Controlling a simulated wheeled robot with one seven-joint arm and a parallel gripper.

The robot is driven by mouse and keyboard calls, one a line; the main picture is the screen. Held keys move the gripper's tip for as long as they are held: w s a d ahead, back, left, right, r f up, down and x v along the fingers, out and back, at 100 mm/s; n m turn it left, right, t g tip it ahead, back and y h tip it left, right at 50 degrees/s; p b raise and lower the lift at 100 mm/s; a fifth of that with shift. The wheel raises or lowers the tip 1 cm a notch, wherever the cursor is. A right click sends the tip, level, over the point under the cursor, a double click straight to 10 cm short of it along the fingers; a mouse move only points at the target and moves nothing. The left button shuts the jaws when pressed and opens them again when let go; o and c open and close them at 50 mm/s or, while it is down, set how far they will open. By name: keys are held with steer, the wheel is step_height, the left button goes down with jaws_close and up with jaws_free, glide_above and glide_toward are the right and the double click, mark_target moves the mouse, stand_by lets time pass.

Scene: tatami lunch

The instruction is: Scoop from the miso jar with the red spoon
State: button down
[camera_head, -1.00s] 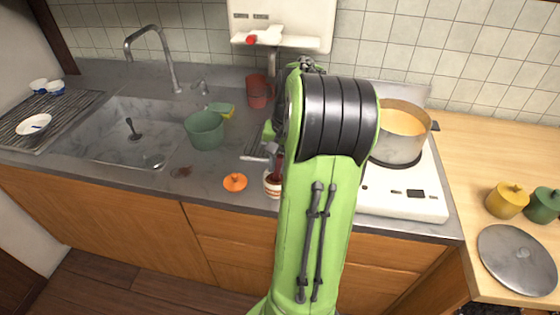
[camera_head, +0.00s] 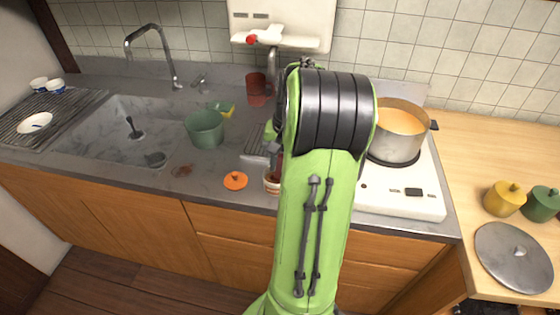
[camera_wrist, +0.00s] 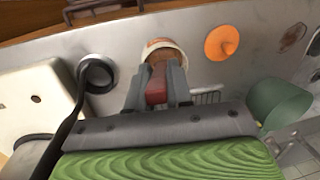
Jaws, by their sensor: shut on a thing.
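The miso jar (camera_head: 271,184), pale with a reddish band, stands at the counter's front edge and is partly hidden by my arm. In the wrist view the jar (camera_wrist: 165,45) is open at the top, with brown miso inside. My gripper (camera_wrist: 158,78) is shut on the red spoon (camera_wrist: 156,88), just above the jar. The spoon points down toward the jar's mouth. Its bowl is hidden, so I cannot tell how deep it is. In the head view my gripper (camera_head: 272,155) is mostly hidden behind my arm.
An orange lid (camera_head: 235,180) lies left of the jar, with a green pot (camera_head: 205,130) behind it. A pot of orange-brown soup (camera_head: 400,135) stands on the white stove (camera_head: 405,195) at right. A red mug (camera_head: 256,90) stands at the back. The sink is at left.

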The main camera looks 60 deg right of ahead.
step_height(320, 180, up, 9)
steer(key=p, duration=0.8)
steer(key=shift+f+p, duration=0.15)
steer(key=shift+p, duration=0.15)
steer(key=shift+f, duration=0.1)
